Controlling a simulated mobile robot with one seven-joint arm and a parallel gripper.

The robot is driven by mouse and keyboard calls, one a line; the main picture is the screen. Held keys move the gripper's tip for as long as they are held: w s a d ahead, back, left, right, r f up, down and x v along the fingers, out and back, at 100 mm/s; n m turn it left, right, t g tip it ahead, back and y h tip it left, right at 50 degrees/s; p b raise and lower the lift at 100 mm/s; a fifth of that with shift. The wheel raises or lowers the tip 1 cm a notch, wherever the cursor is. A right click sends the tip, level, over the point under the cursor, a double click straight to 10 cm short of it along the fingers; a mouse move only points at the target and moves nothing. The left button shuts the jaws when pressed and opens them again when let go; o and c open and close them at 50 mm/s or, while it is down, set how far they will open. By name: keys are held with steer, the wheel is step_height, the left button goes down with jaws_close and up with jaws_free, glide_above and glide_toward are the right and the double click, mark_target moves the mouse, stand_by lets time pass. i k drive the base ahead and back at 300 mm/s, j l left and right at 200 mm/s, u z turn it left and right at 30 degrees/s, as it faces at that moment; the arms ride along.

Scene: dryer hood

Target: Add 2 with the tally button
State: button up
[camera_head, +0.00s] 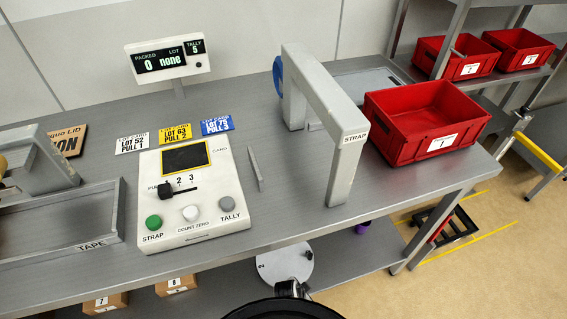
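The grey tally button (227,203) is at the front right of the white control panel (215,180), above the printed word TALLY. A white count zero button (190,213) and a green strap button (153,222) are to its left. Behind them is a black pull lever (166,188), its knob at the left of its slot, with 2 and 3 printed beside it. The display sign (165,59) reads PACKED 0, LOT none and TALLY 5. I cannot make out my gripper; only dark parts of my own body show at the bottom edge.
A grey strap arch (345,135) stands right of the panel, with an empty red crate (425,120) beyond it. Lot cards (175,133) lie behind the panel. A tape tray (70,225) is at left. Space above the tally button looks clear.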

mark_target(227, 204)
steer(key=k, duration=1.45)
